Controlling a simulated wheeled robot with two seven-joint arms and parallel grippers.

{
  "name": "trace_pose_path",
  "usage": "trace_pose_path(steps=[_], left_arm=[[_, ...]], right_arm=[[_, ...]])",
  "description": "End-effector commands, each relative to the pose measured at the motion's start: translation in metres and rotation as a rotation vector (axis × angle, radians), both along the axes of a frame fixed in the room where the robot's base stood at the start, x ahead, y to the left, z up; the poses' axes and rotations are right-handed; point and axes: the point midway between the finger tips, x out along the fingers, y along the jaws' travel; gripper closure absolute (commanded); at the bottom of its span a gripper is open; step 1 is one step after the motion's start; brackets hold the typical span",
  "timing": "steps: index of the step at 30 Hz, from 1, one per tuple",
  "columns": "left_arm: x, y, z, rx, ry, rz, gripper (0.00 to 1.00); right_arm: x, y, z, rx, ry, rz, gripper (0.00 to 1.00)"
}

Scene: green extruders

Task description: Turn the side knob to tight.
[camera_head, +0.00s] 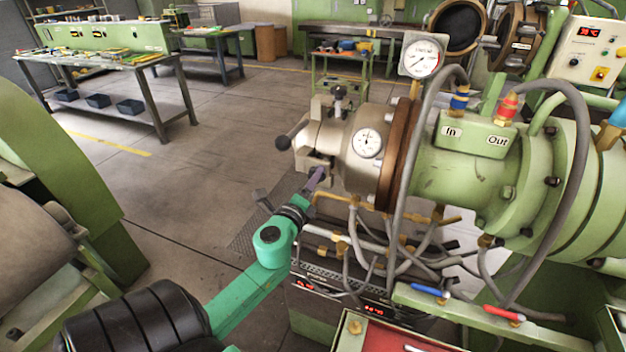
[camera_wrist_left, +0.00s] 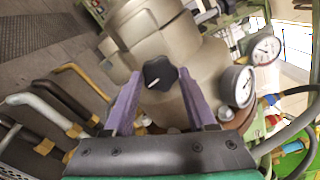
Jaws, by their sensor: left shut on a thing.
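The side knob (camera_wrist_left: 160,74) is black and lobed, with a white pointer line towards its lower left in the left wrist view. It sits on the grey metal extruder head (camera_wrist_left: 150,30), which also shows in the head view (camera_head: 338,150). My left gripper (camera_wrist_left: 159,80) has its two purple fingers on either side of the knob and is shut on it. In the head view my left gripper (camera_head: 319,178) reaches the near lower side of the extruder head. The knob is not clear there. My right gripper is not in view.
A round gauge (camera_head: 367,143) sits on the head, beside a black ball handle (camera_head: 283,143) and a top knob (camera_head: 340,92). Hoses and brass pipes (camera_head: 355,222) crowd below. The green extruder barrel (camera_head: 470,180) extends right. The floor (camera_head: 200,185) to the left is open.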

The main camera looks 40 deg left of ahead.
Motion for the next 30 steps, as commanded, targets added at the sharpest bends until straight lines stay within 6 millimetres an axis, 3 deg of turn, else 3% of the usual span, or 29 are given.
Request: trace_pose_path(steps=[10, 26, 27, 29, 30], left_arm=[[-0.0001, -0.0004, -0.0008, 0.148, 0.053, -0.001, 0.99], [-0.0001, -0.0002, -0.0012, 0.175, 0.063, -0.001, 0.99], [-0.0001, -0.0002, -0.0012, 0.175, 0.063, -0.001, 0.36], [-0.0001, -0.0002, -0.0011, 0.175, 0.062, -0.001, 0.13], [-0.0002, -0.0002, -0.0009, 0.174, 0.062, -0.001, 0.13]], right_arm=[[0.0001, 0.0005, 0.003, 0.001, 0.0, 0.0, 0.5], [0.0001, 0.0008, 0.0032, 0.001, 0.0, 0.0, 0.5], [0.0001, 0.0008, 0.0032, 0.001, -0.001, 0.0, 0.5], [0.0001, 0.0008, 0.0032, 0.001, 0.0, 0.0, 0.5], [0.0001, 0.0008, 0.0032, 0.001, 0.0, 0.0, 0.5]])
